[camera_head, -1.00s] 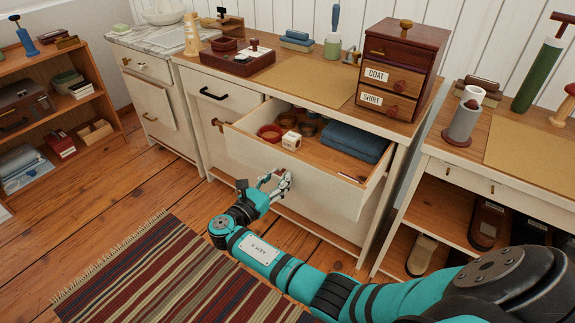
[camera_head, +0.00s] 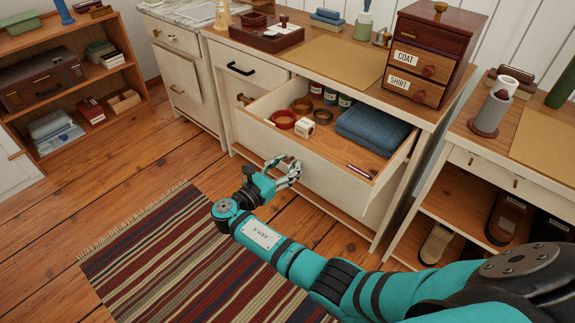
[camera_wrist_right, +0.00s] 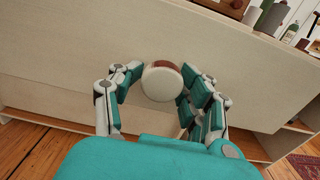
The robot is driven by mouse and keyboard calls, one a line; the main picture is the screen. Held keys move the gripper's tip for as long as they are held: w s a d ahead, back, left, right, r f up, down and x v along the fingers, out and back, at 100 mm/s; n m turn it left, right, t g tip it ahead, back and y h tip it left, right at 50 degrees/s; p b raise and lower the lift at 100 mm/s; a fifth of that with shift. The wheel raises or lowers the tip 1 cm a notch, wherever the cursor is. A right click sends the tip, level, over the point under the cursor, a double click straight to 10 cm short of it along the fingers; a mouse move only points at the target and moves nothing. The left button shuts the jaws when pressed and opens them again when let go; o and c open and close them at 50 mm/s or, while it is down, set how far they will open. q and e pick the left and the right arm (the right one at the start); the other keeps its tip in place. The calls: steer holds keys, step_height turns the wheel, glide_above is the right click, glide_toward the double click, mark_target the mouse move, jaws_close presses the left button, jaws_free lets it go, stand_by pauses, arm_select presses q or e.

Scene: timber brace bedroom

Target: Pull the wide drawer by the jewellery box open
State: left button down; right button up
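The wide drawer (camera_head: 330,172) is pulled well out from the dresser, its pale front facing me. Inside lie a folded blue cloth (camera_head: 372,128), red and brown rings, a small white cube and several jars at the back. My right gripper (camera_head: 290,170) is at the middle of the drawer front. In the right wrist view its fingers (camera_wrist_right: 160,78) close around both sides of a round white-faced knob (camera_wrist_right: 162,84). A dark red box (camera_head: 270,38) and a small chest labelled COAT and SHIRT (camera_head: 433,28) stand on top; which is the jewellery box is unclear. My left gripper is out of view.
A striped rug (camera_head: 180,250) lies on the plank floor in front. A shelf table (camera_head: 450,150) stands close at the right, and a bookcase (camera_head: 70,85) at the far left. Bare floor (camera_head: 150,150) lies left of the drawer.

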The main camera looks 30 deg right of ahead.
steer(key=shift+o, duration=0.7)
steer(key=v, duration=0.7)
steer(key=shift+a, duration=0.3)
steer(key=shift+s, duration=0.1)
